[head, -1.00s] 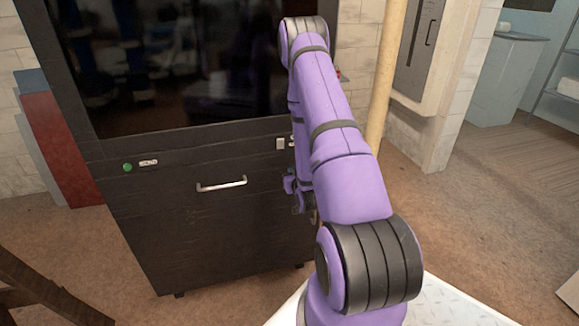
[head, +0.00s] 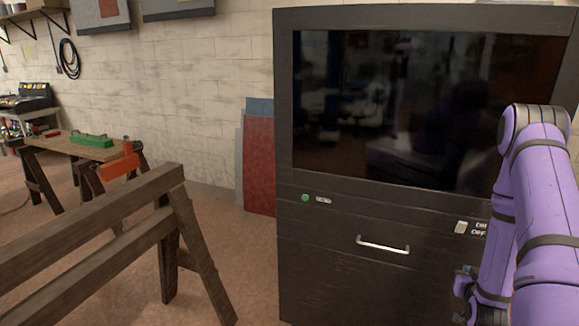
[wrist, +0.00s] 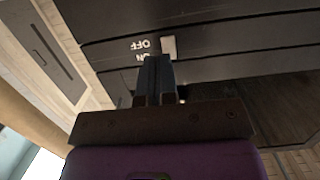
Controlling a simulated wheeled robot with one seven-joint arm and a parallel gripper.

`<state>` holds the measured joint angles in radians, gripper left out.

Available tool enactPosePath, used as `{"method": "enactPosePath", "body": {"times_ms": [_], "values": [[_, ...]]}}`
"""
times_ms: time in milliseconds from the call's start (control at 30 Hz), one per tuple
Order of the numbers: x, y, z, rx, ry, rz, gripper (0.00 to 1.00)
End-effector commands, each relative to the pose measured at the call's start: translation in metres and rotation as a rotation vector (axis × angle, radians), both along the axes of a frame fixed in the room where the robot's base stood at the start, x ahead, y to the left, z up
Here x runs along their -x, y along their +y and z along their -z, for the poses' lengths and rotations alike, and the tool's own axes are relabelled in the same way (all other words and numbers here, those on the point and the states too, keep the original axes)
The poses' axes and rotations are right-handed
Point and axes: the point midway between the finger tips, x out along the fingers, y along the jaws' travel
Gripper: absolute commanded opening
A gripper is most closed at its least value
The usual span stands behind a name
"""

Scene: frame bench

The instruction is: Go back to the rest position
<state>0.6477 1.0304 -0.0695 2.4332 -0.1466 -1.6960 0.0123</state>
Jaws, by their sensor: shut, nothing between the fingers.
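My gripper (wrist: 156,80) is shut and empty in the wrist view, its dark fingers together. It points at the front of the black cabinet (wrist: 230,62), close to a pale switch (wrist: 169,47) with ON and OFF lettering. I cannot tell whether the fingertips touch the cabinet. In the head view my purple arm stands at the right edge, bent downward, and my gripper (head: 463,296) shows low in front of the cabinet (head: 340,255), partly cut off by the arm. The switch (head: 460,227) shows just left of the arm.
The cabinet has a dark glass window (head: 390,110), a handle (head: 383,244) and a green button (head: 305,197). A wooden sawhorse (head: 90,235) stands at the left front. A workbench (head: 65,146) with a green item stands behind it. Bare floor lies between sawhorse and cabinet.

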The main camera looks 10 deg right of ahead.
Motion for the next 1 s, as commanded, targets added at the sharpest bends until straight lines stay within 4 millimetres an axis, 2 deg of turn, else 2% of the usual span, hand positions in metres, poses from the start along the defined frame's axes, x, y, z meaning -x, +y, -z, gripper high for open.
{"method": "enactPosePath", "body": {"times_ms": [167, 400, 600, 800, 1000], "values": [[-0.021, 0.005, -0.025, -0.010, 0.032, -0.025, 0.00], [-0.057, 0.026, -0.081, -0.046, 0.128, -0.081, 0.00], [-0.075, 0.053, -0.131, -0.076, 0.209, -0.125, 0.00], [-0.080, 0.087, -0.181, -0.106, 0.292, -0.170, 0.00], [-0.072, 0.124, -0.229, -0.136, 0.373, -0.215, 0.00]]}}
